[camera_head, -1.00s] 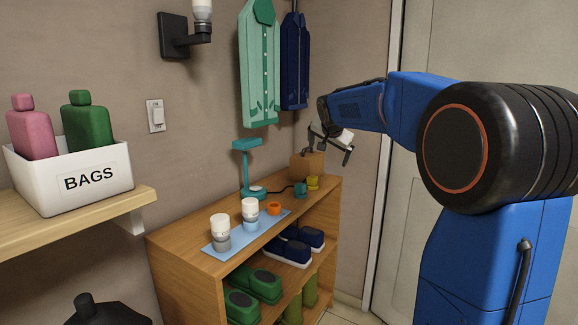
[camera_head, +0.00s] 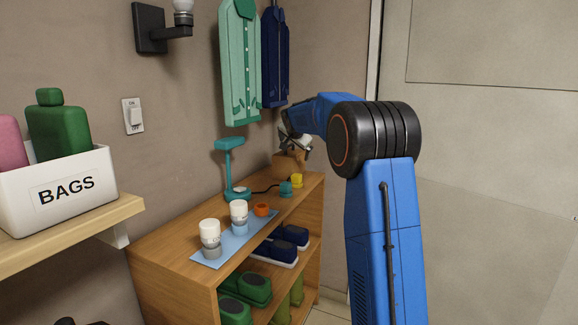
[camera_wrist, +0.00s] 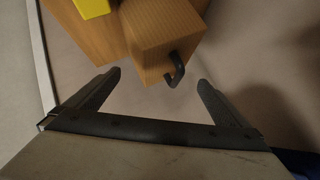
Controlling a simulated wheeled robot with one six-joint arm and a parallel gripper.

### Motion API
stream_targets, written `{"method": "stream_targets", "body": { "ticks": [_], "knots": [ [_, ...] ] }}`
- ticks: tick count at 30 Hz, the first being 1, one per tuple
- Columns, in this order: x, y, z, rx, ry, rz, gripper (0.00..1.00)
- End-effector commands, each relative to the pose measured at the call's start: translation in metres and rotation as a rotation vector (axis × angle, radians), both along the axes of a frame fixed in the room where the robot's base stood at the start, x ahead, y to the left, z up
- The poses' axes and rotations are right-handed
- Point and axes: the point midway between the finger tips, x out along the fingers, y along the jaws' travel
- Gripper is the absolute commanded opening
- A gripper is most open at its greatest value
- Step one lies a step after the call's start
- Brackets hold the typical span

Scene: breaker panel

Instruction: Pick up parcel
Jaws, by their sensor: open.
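The parcel is a brown box (camera_head: 288,165) at the far right end of the wooden cabinet's top, against the wall corner. In the wrist view the wood-coloured box (camera_wrist: 160,38) has a dark curved handle (camera_wrist: 175,69) on its near face. My gripper (camera_head: 296,146) is at the box in the head view, partly covering it. In the wrist view my gripper (camera_wrist: 158,82) is open, with its two fingers spread below the box and the handle between and beyond their tips. Nothing is between the fingers.
The cabinet top (camera_head: 165,247) also holds a teal lamp (camera_head: 231,165), a teal cup (camera_head: 285,189), a yellow cup (camera_head: 297,181), which is close to the box, an orange cup (camera_head: 262,210) and two white-topped jars on a blue mat (camera_head: 206,260). Jackets (camera_head: 240,70) hang above.

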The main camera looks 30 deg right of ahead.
Motion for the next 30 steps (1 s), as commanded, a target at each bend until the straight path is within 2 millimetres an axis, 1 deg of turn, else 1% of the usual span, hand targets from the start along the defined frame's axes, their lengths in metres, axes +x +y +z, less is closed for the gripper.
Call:
{"method": "stream_targets", "body": {
  "ticks": [1,3,6,14,24,30],
  "knots": [
    [0.006,-0.003,-0.006,0.001,0.001,0.0,1.0],
    [0.013,-0.007,-0.011,0.0,0.001,-0.001,1.0],
    [0.019,-0.01,-0.016,0.0,-0.001,0.001,1.0],
    [0.027,-0.015,-0.024,0.001,0.001,0.0,1.0],
    [0.057,-0.032,-0.047,0.0,0.0,0.002,1.0],
    [0.059,-0.033,-0.049,-0.001,0.0,0.001,1.0]
  ]
}}
